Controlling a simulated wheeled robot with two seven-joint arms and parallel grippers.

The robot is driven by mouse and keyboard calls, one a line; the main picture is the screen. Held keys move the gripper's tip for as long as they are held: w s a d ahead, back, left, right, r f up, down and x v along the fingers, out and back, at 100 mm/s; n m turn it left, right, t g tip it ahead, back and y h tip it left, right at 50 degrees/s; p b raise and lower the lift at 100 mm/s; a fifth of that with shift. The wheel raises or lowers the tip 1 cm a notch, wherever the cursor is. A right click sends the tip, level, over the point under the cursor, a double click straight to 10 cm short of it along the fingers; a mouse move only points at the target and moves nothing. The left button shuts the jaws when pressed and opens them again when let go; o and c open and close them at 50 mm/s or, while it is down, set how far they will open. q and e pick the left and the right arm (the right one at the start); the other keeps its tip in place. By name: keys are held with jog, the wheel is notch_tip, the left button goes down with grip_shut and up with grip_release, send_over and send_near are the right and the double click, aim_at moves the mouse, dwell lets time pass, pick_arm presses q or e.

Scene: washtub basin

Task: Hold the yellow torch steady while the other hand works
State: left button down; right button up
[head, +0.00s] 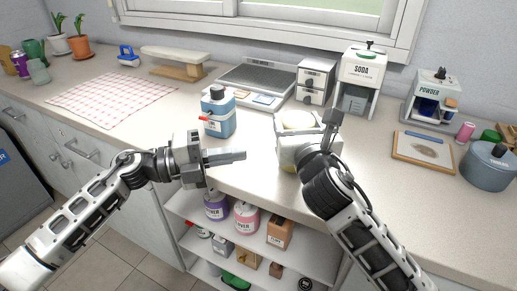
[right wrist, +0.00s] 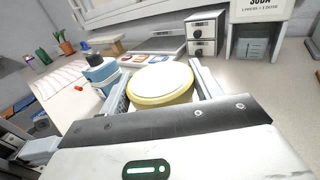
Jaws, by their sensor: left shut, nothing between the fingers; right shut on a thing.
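In the right wrist view the torch (right wrist: 161,84) shows a white disc with a yellow rim between the two fingers. My right gripper (head: 306,127) is shut on it; the gripper body hides its lower part, so I cannot tell whether it touches the counter. My left gripper (head: 243,154) is shut and empty, its fingers pointing right toward the torch, with a gap between.
A blue bottle (head: 218,112) stands just behind my left gripper. Behind are a grey tray (head: 257,78), a drawer box (head: 314,82) and a SODA dispenser (head: 362,72). A wooden board (head: 422,150) and blue pot (head: 488,168) stand right. Open shelves (head: 256,247) lie below.

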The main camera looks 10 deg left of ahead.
jog(key=shift+w+d+f, duration=0.1)
jog(key=shift+d+f, duration=0.05)
jog(key=shift+d, duration=0.1)
pick_arm(q)
jog(key=v, duration=0.2)
jog(key=shift+s+a, duration=0.25)
pick_arm(e)
jog(key=o, duration=1.2)
jog(key=shift+o, duration=0.2)
